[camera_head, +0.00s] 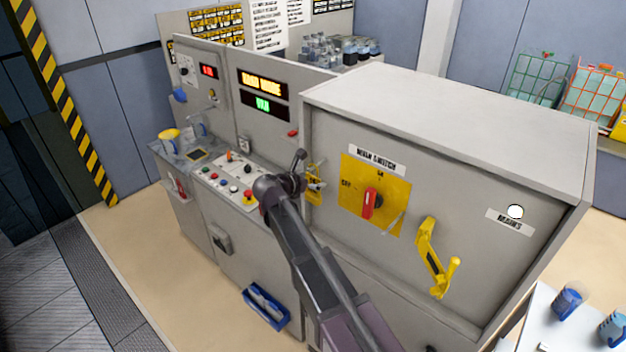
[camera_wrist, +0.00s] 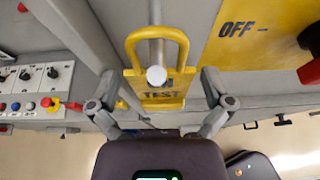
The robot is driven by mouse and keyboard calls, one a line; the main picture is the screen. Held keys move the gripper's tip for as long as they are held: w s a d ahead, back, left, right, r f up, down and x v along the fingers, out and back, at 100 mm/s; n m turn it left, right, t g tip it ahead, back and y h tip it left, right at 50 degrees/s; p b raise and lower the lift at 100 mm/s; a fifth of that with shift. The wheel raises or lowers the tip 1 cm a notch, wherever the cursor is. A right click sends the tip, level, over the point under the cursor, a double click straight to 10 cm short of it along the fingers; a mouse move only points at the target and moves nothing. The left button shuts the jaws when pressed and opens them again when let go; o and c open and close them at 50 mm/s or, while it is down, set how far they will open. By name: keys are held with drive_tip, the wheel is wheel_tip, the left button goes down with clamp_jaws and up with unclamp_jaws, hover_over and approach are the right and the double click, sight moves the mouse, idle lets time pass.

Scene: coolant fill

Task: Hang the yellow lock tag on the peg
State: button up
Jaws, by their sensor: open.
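The yellow lock tag (camera_wrist: 163,103) has a looped handle at its top and dark lettering that reads TEST on its lower part. In the wrist view a grey peg (camera_wrist: 156,50) with a pale round end shows inside the loop, and the tag appears to hang on it. Whether the loop bears on the peg is hard to tell. My gripper (camera_wrist: 160,85) is open, with one finger on each side of the tag and a gap to each edge. In the head view the tag (camera_head: 315,190) shows partly behind my gripper (camera_head: 303,184), against the cabinet front.
The red main switch (camera_head: 371,203) on its yellow plate is right of the tag. A yellow handle (camera_head: 434,262) sticks out further right. A button panel (camera_head: 229,178) lies left of my gripper. A blue bin (camera_head: 266,307) is low on the machine front.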

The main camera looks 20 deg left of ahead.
drive_tip(key=shift+s+a+r+p, duration=0.15)
drive_tip(key=shift+s+r+p, duration=0.2)
drive_tip(key=shift+r, duration=0.15)
drive_tip(key=s+a, duration=0.3)
drive_tip(key=s, duration=0.5)
drive_tip(key=s+a+f+b, duration=0.1)
drive_tip(key=s+f+b, duration=0.2)
drive_tip(key=f+b, duration=1.1)
drive_tip(key=s+a+f+b, duration=0.1)
drive_tip(key=s+f+b, duration=0.2)
drive_tip(key=f+b, duration=1.1)
drive_tip(key=shift+s, duration=0.35)
idle(0.5)
